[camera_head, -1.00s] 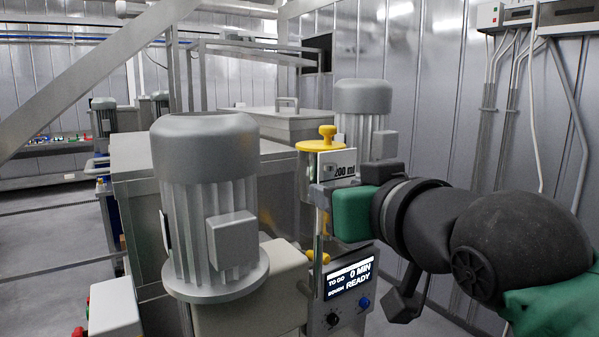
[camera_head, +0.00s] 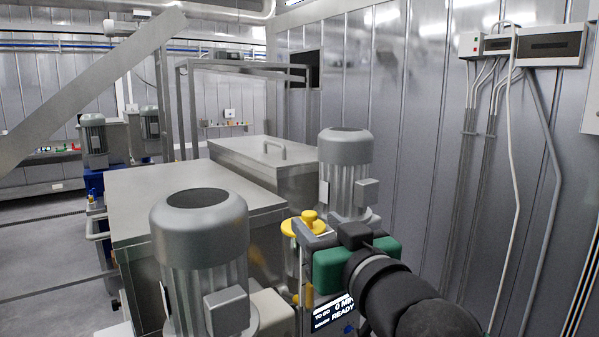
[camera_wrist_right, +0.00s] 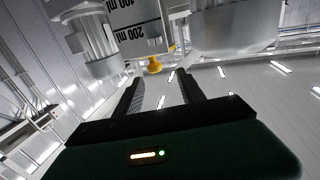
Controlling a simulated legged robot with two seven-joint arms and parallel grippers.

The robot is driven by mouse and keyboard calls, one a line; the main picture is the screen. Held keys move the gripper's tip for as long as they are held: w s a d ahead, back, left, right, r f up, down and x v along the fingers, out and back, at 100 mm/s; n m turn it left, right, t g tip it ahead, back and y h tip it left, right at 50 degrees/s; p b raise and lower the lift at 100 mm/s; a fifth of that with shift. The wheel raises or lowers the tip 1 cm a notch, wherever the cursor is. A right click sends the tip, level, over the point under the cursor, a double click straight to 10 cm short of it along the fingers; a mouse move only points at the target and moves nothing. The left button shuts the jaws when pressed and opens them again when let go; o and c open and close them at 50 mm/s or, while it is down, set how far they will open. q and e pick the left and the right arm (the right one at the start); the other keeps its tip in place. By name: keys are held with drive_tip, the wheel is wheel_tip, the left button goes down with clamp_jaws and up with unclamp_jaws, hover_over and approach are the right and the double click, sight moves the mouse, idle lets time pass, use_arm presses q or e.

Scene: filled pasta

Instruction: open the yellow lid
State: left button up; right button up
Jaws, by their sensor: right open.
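The yellow lid (camera_head: 292,229) with its round knob (camera_head: 309,216) sits on a clear container (camera_head: 291,262) marked in ml, beside the grey motors. My right gripper (camera_head: 308,238) is just right of and in front of the lid in the head view, partly hiding it and the container. In the right wrist view, its two dark fingers (camera_wrist_right: 159,78) are apart with nothing between them. The yellow knob (camera_wrist_right: 154,66) is just past the fingertips, and the container's scale (camera_wrist_right: 140,30) is above it. My left gripper is not in view.
A finned grey motor (camera_head: 200,240) stands close on the left and another (camera_head: 346,170) just behind the lid. The wall (camera_head: 430,150) is on the right.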

sight(315, 213)
drive_tip(key=w+p, duration=0.1)
drive_tip(key=w, duration=0.1)
drive_tip(key=w+p, duration=0.2)
drive_tip(key=w, duration=0.1)
drive_tip(key=shift+w+a+r, duration=0.15)
drive_tip(key=shift+w+a, duration=0.1)
drive_tip(key=shift+w, duration=0.1)
drive_tip(key=x, duration=0.1)
drive_tip(key=p+x, duration=0.2)
drive_tip(key=x, duration=0.1)
drive_tip(key=shift+a+f, duration=0.3)
drive_tip(key=shift+a, duration=0.05)
drive_tip(key=shift+s+a, duration=0.15)
drive_tip(key=shift+a, duration=0.25)
drive_tip(key=shift+s, duration=0.1)
drive_tip(key=shift+d, duration=0.15)
drive_tip(key=shift+c, duration=0.8)
drive_tip(key=shift+d, duration=0.35)
drive_tip(key=c, duration=0.5)
drive_tip(key=shift+c, duration=1.1)
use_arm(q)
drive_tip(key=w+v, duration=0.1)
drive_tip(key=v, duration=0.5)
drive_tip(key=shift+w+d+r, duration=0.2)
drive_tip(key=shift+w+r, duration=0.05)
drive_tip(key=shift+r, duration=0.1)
use_arm(e)
drive_tip(key=shift+a, duration=0.1)
clamp_jaws()
